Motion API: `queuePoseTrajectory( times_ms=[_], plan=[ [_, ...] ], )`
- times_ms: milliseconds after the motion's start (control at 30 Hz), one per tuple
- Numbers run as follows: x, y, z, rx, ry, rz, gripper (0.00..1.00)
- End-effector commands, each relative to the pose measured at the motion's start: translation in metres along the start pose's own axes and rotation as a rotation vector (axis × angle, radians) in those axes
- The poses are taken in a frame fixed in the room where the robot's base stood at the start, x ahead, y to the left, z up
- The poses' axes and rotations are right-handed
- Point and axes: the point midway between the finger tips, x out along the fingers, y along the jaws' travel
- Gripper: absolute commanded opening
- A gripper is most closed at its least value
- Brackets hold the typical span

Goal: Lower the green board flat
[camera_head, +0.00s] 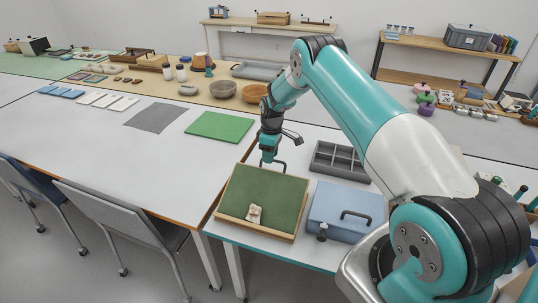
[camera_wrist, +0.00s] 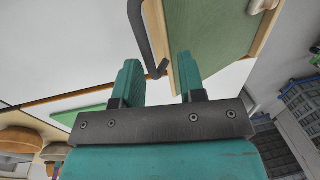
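The green board (camera_head: 262,198) has a pale wooden frame and sits tilted on the near table, its far edge raised. A small cream piece (camera_head: 254,214) is at its lower ledge. A dark bent bar (camera_head: 283,166) is at the board's far edge. My gripper (camera_head: 268,163) is just behind that edge, pointing down. In the wrist view my gripper (camera_wrist: 158,72) has its two teal fingers apart. The dark bar (camera_wrist: 149,45) shows in the gap between them, and the board (camera_wrist: 212,35) is beside the right finger. Contact with the bar cannot be told.
A blue case (camera_head: 338,211) with a dark handle stands right of the board. A grey compartment tray (camera_head: 338,160) is behind it. A flat green mat (camera_head: 220,126) and a grey mat (camera_head: 156,118) lie on the white table to the left. Chairs (camera_head: 115,215) stand in front.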

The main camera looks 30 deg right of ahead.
Motion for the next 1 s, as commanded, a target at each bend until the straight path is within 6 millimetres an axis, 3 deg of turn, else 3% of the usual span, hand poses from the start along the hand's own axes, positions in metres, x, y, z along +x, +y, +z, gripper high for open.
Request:
queuePoseTrajectory(
  times_ms=[267,367,800,1000],
  plan=[
    [-0.012,0.001,-0.002,-0.001,0.004,0.005,0.37],
    [-0.028,0.001,-0.002,-0.001,0.005,0.006,0.37],
    [-0.137,0.000,-0.001,-0.003,0.004,0.005,0.37],
    [-0.166,-0.001,-0.001,-0.002,0.002,0.001,0.37]
  ],
)
